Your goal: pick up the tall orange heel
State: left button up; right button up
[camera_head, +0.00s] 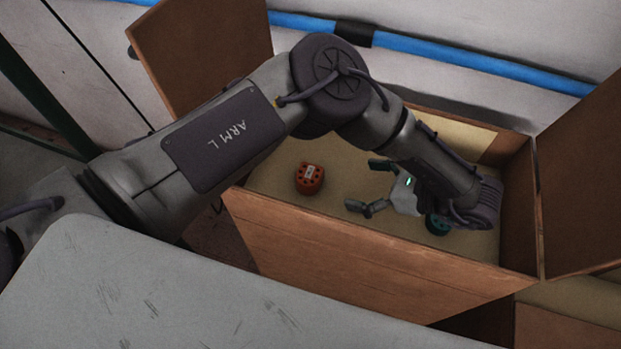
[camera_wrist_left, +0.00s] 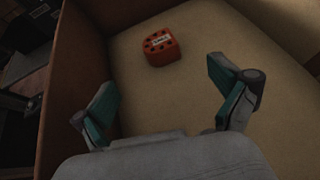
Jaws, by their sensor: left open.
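The orange heel (camera_head: 309,179) is a short, rounded block with dark holes and a white label on top. It sits on the floor of the open wooden box, left of my left gripper (camera_head: 365,186) in the head view. In the left wrist view the heel (camera_wrist_left: 161,47) lies ahead of the fingers, with a gap between. My left gripper (camera_wrist_left: 170,105) is open with nothing between its teal-padded fingers. My right gripper is not in view.
The wooden box (camera_head: 345,255) has raised flaps at left and right. A teal round piece (camera_head: 437,224) lies in it, partly hidden by my left wrist. A blue bar (camera_head: 470,57) runs behind. A pale surface (camera_head: 160,300) is in front.

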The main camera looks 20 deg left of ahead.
aim_at(315, 177)
pick_arm(q)
jog(key=shift+w+a+f, duration=0.1)
jog(key=shift+a+f, duration=0.05)
jog(key=shift+f, duration=0.2)
jog(key=p+x, duration=0.1)
jog(key=x, duration=0.7)
jog(key=shift+w+a, duration=0.1)
jog(key=shift+a, duration=0.05)
jog(key=x, duration=0.5)
jog(key=shift+s+a+p, duration=0.2)
jog(key=shift+a+p, duration=0.05)
jog(key=shift+p, duration=0.05)
jog(key=shift+r, duration=0.1)
jog(key=c, duration=1.3)
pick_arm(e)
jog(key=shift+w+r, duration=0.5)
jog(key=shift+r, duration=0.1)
